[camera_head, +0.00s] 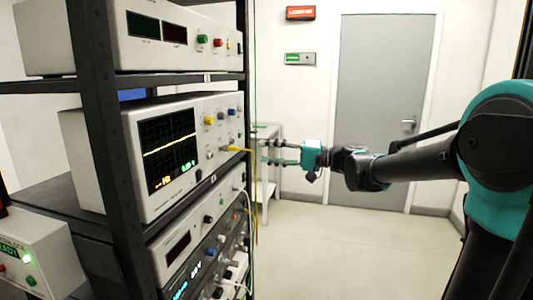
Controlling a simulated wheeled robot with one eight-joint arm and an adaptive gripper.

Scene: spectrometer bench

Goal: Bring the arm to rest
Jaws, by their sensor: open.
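My arm reaches in from the right side of the head view, roughly level, toward the instrument rack.
The rack holds several instruments, with cables hanging from its fronts. A small table (268,188) stands behind my gripper. A grey door (384,105) is in the back wall, with red and green signs left of it. The floor (330,245) below my arm is clear.

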